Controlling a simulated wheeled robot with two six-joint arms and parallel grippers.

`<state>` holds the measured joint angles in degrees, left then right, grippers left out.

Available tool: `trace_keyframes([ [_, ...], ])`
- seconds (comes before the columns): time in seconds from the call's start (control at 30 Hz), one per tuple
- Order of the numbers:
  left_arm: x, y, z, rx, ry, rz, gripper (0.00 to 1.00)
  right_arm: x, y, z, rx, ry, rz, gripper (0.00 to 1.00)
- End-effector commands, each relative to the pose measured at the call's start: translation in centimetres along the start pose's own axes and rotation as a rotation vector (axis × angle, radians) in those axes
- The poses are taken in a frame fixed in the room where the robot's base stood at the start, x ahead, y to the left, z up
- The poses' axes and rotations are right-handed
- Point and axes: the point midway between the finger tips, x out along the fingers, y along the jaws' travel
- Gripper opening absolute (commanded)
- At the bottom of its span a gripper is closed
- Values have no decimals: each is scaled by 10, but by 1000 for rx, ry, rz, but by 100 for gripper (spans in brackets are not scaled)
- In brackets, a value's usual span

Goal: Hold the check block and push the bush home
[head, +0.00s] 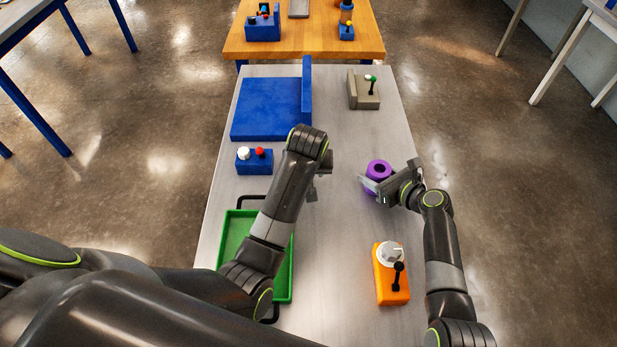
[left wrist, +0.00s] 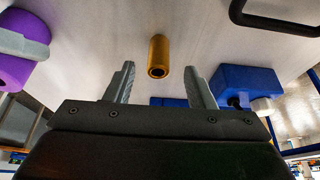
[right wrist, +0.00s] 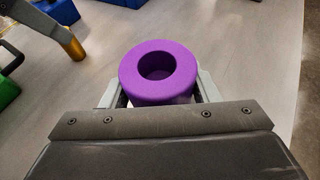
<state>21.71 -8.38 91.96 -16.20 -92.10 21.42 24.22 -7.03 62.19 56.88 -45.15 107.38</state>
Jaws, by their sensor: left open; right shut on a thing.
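The check block is a purple ring-shaped block (head: 380,168) with a round hole in its top. It sits on the right half of the grey table. My right gripper (right wrist: 161,90) is shut on its sides, and the hole faces up in the right wrist view. The bush is a brass-coloured hollow cylinder (left wrist: 158,52), which also shows in the right wrist view (right wrist: 73,43). My left gripper (head: 314,190) is open and empty, with the bush ahead between its fingertips in the left wrist view. In the head view my left arm hides the bush.
A green tray (head: 284,285) with dark handles is at the front left. A blue box with white and red knobs (head: 254,167) stands behind it. An orange box (head: 390,286) is at the front right. A blue fixture (head: 268,107) and a grey box (head: 363,97) stand farther back.

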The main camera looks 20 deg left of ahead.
Motion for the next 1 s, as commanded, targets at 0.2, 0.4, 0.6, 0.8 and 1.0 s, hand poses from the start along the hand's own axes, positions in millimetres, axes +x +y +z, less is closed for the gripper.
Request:
trace_keyframes([
  [0.2, 29, 2, -1, 1, -2, -1, 49, 0, 0, 0, 0, -1, 0, 40],
  [0.4, 43, 2, -1, -1, 0, 0, 49, 0, 0, 0, 0, -1, 0, 40],
  [0.6, 44, 2, -1, -1, 1, 0, 49, 0, 0, 0, 0, 0, 0, 40],
  [0.8, 44, 2, -1, -1, 0, 0, 29, 0, 0, 0, 0, -1, 0, 40],
  [1.0, 44, 2, -1, -1, 0, 0, 3, 0, 0, 0, 0, -1, 0, 40],
])
